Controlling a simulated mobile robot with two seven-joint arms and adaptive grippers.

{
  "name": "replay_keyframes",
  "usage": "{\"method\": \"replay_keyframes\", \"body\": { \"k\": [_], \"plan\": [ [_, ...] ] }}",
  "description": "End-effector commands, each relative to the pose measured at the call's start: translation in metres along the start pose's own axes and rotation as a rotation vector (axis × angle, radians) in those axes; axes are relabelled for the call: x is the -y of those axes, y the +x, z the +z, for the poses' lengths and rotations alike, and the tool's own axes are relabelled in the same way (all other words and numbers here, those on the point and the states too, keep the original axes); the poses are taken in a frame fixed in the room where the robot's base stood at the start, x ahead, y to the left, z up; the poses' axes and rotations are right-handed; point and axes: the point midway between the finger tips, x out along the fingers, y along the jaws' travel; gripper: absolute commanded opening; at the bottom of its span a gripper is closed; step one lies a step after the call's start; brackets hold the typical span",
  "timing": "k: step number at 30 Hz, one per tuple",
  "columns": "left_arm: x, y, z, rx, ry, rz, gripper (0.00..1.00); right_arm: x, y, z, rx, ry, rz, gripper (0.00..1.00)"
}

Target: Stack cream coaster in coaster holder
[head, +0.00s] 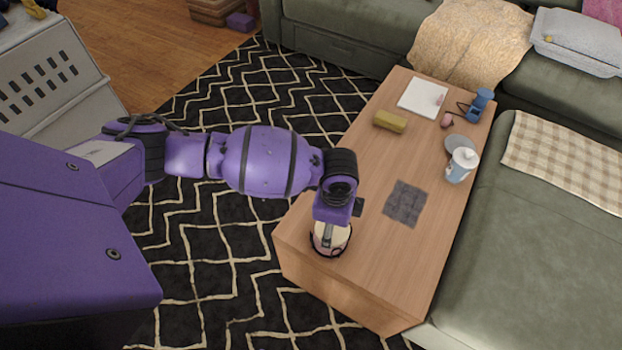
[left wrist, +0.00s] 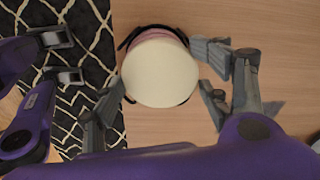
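The cream coaster (left wrist: 160,72) is a pale round disc on top in the left wrist view, with a pink strip showing beneath it. The coaster holder (head: 320,250), with dark curved bars, stands near the left end of the wooden table; its bars show at the disc's edge in the left wrist view (left wrist: 126,43). The coaster appears to lie within the holder. My left gripper (head: 331,234) is directly above. Its fingers are spread on both sides of the disc in the left wrist view (left wrist: 161,92); contact cannot be told.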

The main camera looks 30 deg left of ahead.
Motion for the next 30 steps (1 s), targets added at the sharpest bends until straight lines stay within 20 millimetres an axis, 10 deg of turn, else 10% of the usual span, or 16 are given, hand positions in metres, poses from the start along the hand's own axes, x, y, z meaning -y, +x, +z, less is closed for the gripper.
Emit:
{"method": "replay_keyframes", "body": {
  "k": [5,16,30],
  "plan": [
    [-0.011,0.008,-0.001,0.001,0.005,0.023,0.91,0.001,0.002,-0.002,-0.004,-0.001,-0.001,0.40],
    [-0.005,-0.002,-0.002,-0.001,0.004,0.012,0.92,0.001,0.002,-0.002,-0.003,0.001,0.000,0.40],
    [-0.005,-0.091,-0.002,-0.001,0.006,0.014,0.92,0.001,0.002,-0.001,-0.002,-0.001,-0.001,0.40]
  ]
}}
